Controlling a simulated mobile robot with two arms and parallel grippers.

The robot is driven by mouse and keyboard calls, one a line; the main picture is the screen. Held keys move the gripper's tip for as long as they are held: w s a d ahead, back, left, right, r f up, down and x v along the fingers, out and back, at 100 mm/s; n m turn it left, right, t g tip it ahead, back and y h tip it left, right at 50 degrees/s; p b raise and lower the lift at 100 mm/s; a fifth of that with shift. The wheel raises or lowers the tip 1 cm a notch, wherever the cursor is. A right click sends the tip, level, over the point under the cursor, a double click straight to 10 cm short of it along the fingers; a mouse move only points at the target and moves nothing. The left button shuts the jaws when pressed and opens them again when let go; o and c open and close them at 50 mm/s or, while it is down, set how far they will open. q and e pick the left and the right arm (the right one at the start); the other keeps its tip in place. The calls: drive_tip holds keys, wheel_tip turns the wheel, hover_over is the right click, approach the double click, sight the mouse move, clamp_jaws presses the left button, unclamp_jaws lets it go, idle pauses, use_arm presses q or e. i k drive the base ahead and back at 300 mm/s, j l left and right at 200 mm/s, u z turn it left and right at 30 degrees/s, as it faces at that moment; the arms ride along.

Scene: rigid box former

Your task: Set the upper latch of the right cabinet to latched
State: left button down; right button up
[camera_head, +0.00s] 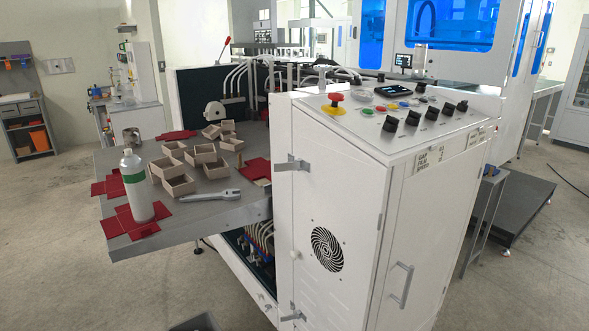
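The white cabinet (335,200) stands right of centre, with a round fan grille on its left-hand face. A small grey metal upper latch (292,164) sits at the left edge of that face, near the top. Its arm lies roughly level and reaches left past the cabinet edge. A similar lower latch (293,316) shows near the bottom of the same edge. I cannot tell from this view whether either latch is engaged. Neither of my grippers is in view.
The cabinet top carries a control panel (400,110). Floor at left is clear.

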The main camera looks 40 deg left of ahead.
sight(294, 164)
drive_tip(key=k+z, duration=0.4)
drive_tip(key=k+l+z, duration=0.1)
drive_tip(key=z, duration=0.35)
drive_tip(key=k+j+z, duration=0.1)
drive_tip(key=j, duration=0.25)
drive_tip(key=k+j+z, duration=0.1)
drive_tip(key=j, duration=0.3)
drive_tip(key=k+j+z, duration=0.1)
drive_tip(key=j, duration=0.25)
drive_tip(key=k+j+z, duration=0.1)
drive_tip(key=j, duration=0.25)
drive_tip(key=k+j+z, duration=0.15)
drive_tip(key=j, duration=0.2)
drive_tip(key=k+j, duration=0.15)
drive_tip(key=j, duration=0.25)
drive_tip(key=k+j, duration=0.15)
drive_tip(key=j, duration=0.2)
drive_tip(key=k+j, duration=0.15)
drive_tip(key=j, duration=0.25)
drive_tip(key=k+j, duration=0.2)
drive_tip(key=j, duration=0.15)
drive_tip(key=k+j, duration=0.15)
drive_tip(key=j, duration=0.25)
drive_tip(key=k+j, duration=0.15)
drive_tip(key=j, duration=0.2)
drive_tip(key=k+j, duration=0.15)
drive_tip(key=j, duration=0.25)
drive_tip(key=k+j, duration=0.15)
drive_tip(key=j, duration=0.25)
